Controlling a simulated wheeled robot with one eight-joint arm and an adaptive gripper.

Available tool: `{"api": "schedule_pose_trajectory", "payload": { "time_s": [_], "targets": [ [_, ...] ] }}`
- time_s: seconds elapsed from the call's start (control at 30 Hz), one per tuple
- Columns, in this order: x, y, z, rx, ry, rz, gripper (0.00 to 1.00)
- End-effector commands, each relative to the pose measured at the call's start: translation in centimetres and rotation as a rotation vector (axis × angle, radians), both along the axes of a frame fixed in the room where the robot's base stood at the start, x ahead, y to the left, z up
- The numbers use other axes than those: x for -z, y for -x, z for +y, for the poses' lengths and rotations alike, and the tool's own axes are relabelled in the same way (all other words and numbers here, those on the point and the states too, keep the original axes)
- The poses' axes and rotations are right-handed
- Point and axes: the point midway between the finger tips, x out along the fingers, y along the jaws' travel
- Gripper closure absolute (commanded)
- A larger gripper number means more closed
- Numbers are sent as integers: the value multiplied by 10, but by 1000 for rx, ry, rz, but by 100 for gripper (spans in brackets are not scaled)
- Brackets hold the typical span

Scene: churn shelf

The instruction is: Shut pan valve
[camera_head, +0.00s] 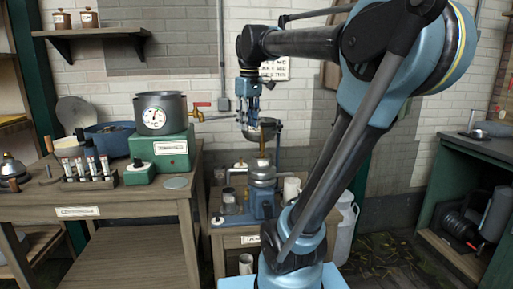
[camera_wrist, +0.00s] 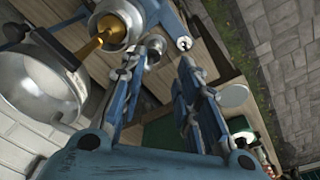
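A silver round pan (camera_head: 266,124) sits on the blue separator-like machine (camera_head: 262,203) below my gripper. In the wrist view the pan (camera_wrist: 35,78) is at the left, with a brass valve (camera_wrist: 112,28) between it and a silver part of the machine. The brass piece also shows below the pan in the head view (camera_head: 262,146). My gripper (camera_head: 250,119) points down close above the pan. In the wrist view my gripper (camera_wrist: 170,58) has its two fingers apart with nothing between them, to the right of the valve. The valve's exact setting cannot be told.
A dark pot with a dial (camera_head: 160,113) stands on a green box (camera_head: 163,148) on the left table. A red-handled brass tap (camera_head: 199,107) sticks out beside it toward the machine. A white cup (camera_head: 291,189) stands right of the machine. A milk can (camera_head: 345,225) is on the floor.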

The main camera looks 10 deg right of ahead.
Motion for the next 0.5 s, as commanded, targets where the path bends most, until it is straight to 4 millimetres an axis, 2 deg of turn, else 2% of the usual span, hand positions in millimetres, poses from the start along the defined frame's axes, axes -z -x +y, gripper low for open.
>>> {"api": "schedule_pose_trajectory", "payload": {
  "time_s": [0.5],
  "targets": [
    [65, 40, -21, 142, -15, -19, 70]
  ]
}}
